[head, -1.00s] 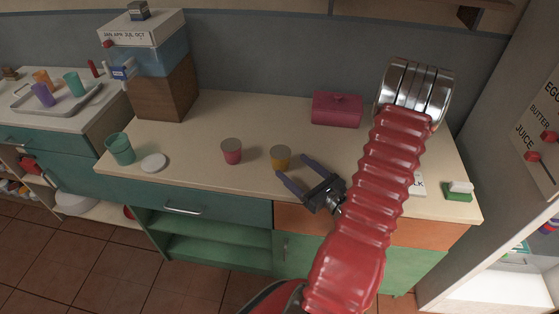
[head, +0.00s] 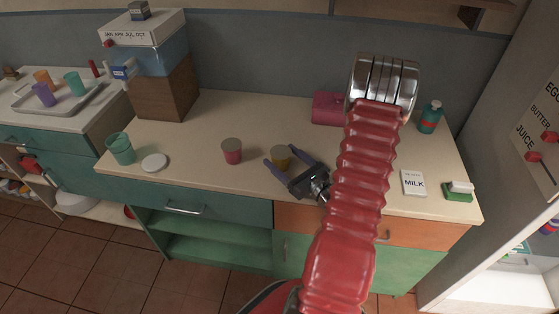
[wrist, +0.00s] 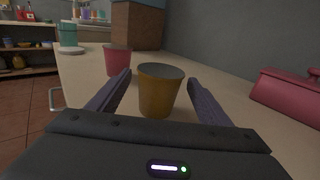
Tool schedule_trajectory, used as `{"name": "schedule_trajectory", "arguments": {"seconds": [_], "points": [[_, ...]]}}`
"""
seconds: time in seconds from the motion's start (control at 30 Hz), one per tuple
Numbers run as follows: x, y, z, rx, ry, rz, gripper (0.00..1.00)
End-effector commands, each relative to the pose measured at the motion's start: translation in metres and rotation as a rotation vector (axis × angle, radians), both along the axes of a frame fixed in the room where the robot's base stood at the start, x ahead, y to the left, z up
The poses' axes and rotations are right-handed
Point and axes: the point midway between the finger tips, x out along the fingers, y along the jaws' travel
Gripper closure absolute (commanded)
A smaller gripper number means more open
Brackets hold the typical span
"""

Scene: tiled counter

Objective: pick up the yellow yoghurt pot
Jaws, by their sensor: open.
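The yellow yoghurt pot (head: 281,156) stands upright on the counter, with a greyish top. In the wrist view the yellow pot (wrist: 159,90) is between the two open fingers, with a gap visible on each side. My gripper (head: 284,158) is open and low over the counter, its fingers pointing left and back around the pot. In the wrist view my gripper (wrist: 158,92) shows both dark fingers spread. In the head view the pot's lower part is partly hidden by the gripper.
A red pot (head: 232,151) stands just left of the yellow one. A green cup (head: 121,148) and white lid (head: 154,162) are further left.

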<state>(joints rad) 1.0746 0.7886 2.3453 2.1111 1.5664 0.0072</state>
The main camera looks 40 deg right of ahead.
Motion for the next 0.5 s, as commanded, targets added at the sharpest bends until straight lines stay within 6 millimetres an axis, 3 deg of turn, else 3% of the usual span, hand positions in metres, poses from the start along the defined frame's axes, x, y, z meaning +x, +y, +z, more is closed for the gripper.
{"name": "schedule_trajectory", "arguments": {"seconds": [0.5], "points": [[0.049, -0.001, 0.003, -0.001, -0.001, 0.001, 0.28]]}}
